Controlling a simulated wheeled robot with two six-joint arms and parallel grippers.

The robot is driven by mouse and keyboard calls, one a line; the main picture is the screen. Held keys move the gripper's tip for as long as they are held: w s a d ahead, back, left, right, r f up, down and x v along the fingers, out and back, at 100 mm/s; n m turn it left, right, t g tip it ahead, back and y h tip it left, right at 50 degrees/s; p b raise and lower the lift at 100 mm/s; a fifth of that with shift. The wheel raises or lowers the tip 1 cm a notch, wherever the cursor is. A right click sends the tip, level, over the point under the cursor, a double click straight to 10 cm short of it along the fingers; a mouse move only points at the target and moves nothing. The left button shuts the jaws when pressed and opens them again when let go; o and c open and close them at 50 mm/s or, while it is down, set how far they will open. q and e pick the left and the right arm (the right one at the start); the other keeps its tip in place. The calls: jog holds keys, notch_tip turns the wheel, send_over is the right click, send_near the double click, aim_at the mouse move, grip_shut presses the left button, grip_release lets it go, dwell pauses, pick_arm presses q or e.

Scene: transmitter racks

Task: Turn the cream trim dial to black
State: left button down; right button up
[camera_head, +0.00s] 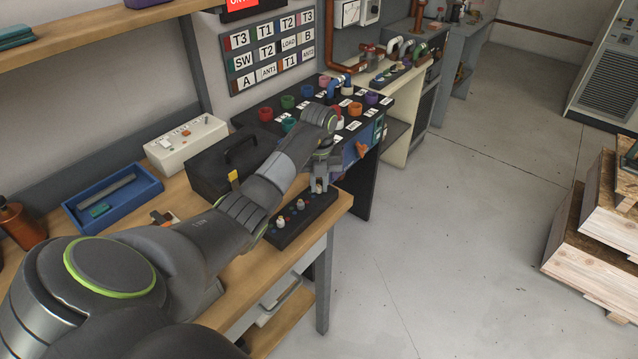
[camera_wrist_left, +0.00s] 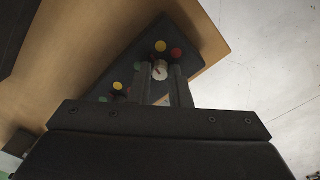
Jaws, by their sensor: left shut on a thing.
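A long black panel (camera_head: 292,226) lies near the front right corner of the wooden bench, with several small knobs and coloured dots on it. My left gripper (camera_head: 320,187) points down over its far end and is shut on a pale cream dial (camera_wrist_left: 159,71), which sits between the two fingers in the left wrist view. A dark reddish pointer line shows on the dial's top. Around it are a yellow dot (camera_wrist_left: 160,46), a red dot (camera_wrist_left: 176,53) and a green dot (camera_wrist_left: 137,66). No black mark can be made out against the dark panel. My right gripper is not in view.
Two other pale knobs (camera_head: 280,221) stand on the nearer part of the panel. A black case (camera_head: 215,165), a blue tray (camera_head: 113,200) and a white box (camera_head: 186,142) are on the bench. A dark console (camera_head: 380,112) with coloured knobs stands just beyond. Open floor lies to the right.

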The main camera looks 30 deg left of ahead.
aim_at(319, 187)
pick_arm(q)
jog(key=shift+n, duration=0.8)
jog(key=shift+r, duration=0.1)
jog(key=c, duration=1.3)
grip_release()
jog(key=shift+c, duration=0.2)
notch_tip(319, 187, up, 6)
jog(key=shift+r+b, duration=0.2)
jog(key=shift+b, duration=0.4)
notch_tip(319, 187, up, 11)
jog(key=p, duration=1.1)
jog(key=shift+f, duration=0.15)
